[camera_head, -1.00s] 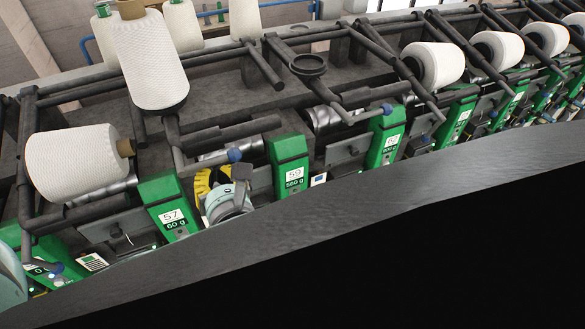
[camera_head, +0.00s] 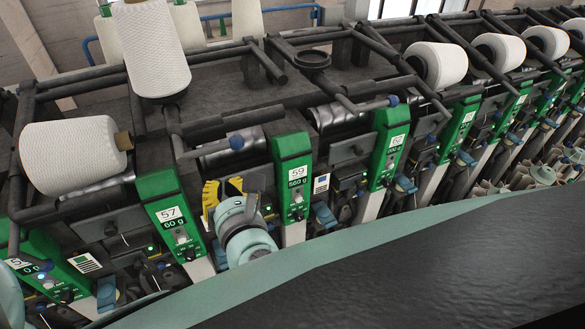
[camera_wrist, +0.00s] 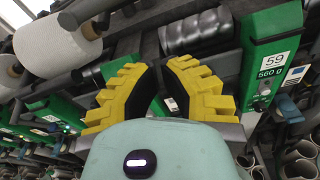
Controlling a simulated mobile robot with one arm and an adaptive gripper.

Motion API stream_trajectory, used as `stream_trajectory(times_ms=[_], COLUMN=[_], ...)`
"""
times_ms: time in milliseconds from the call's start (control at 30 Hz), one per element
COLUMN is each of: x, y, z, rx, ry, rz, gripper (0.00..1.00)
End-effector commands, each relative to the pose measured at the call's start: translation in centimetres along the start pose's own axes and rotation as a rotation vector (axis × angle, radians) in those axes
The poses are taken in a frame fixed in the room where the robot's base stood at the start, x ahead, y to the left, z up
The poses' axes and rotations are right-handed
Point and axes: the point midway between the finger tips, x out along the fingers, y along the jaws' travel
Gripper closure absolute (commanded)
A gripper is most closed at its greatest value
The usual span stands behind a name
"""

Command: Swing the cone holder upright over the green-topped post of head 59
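The green-topped post of head 59 (camera_head: 291,165) stands upright in the middle of the head view. It also shows at the right of the wrist view (camera_wrist: 268,55). A dark cone holder with a blue knob (camera_head: 236,142) lies low over the silver drum (camera_head: 228,155), left of this post and carrying no cone. My gripper (camera_head: 222,192) is below the knob, between the posts of heads 57 and 59, apart from the knob in the picture. In the wrist view its yellow fingers (camera_wrist: 160,78) are spread with an empty gap between them.
The post of head 57 (camera_head: 168,213) stands close on my gripper's left. A white cone (camera_head: 71,157) lies in a holder at far left; another (camera_head: 155,50) stands above. Dark bars cross above the drums. More heads with cones (camera_head: 437,63) run off right.

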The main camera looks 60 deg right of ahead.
Motion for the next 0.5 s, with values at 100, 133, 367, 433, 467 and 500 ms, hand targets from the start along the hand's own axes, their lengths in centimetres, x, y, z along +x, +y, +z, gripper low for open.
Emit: stream_trajectory(times_ms=[100,133,367,433,467,500], x=[-1.2,-1.5,-3.7,-4.4,-4.6,-5.0], y=[-0.2,-0.2,-0.1,0.0,0.0,0.0], z=[0.0,0.0,0.0,0.0,0.0,0.1], rx=[0.000,0.000,0.001,0.001,0.001,0.000], ry=[0.000,-0.001,-0.001,-0.001,-0.001,-0.002], rz=[-0.008,-0.010,-0.008,-0.007,-0.007,-0.009], gripper=[1.00,1.00,1.00,1.00,1.00,1.00])
